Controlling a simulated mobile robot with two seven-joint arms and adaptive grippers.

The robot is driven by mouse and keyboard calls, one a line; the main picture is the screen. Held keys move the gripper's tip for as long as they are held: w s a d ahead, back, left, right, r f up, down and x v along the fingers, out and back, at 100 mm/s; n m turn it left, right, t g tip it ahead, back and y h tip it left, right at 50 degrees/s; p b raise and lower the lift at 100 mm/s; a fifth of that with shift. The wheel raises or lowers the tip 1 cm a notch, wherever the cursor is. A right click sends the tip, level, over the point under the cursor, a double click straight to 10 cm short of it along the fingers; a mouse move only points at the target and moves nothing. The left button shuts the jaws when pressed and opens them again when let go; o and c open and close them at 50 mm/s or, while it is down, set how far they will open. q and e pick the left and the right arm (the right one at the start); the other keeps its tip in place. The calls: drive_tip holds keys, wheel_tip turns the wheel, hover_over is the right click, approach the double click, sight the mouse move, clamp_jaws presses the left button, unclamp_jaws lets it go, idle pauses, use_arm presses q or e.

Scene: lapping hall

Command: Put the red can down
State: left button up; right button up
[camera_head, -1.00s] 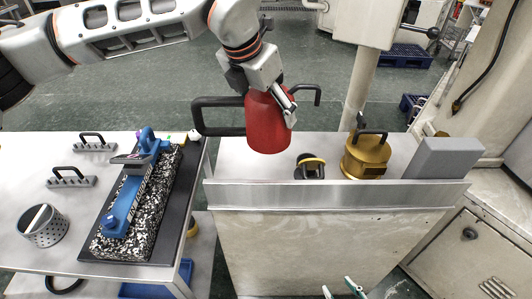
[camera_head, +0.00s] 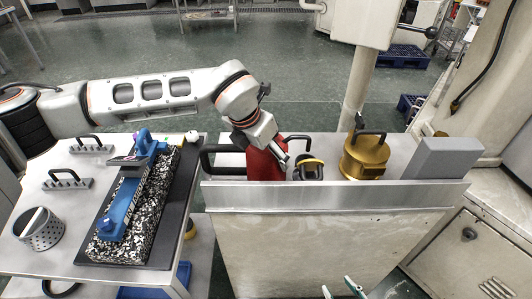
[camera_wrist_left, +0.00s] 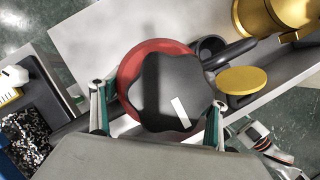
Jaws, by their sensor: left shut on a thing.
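The red can (camera_head: 263,165) is upright behind the bench's raised metal edge, which hides its bottom; I cannot tell whether it touches the bench top. My left gripper (camera_head: 270,143) is shut on it from above. In the left wrist view the can (camera_wrist_left: 133,65) shows as a red rim around a dark, wavy-edged top with a white mark, between the two fingers of my left gripper (camera_wrist_left: 158,115). My right gripper (camera_head: 341,289) shows only its teal fingertips at the bottom, apart and with nothing between them.
A black-and-yellow item (camera_head: 309,169) stands close to the can's right. A gold pot (camera_head: 365,157) and a grey block (camera_head: 446,158) stand farther right. A black handle (camera_head: 207,158) is at the left. The left table (camera_head: 60,225) holds a blue tool (camera_head: 122,205).

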use_arm(q)
drive_tip(key=shift+d, duration=0.1)
drive_tip(key=o, duration=1.7)
drive_tip(key=v, duration=1.2)
drive_tip(key=shift+s, duration=0.1)
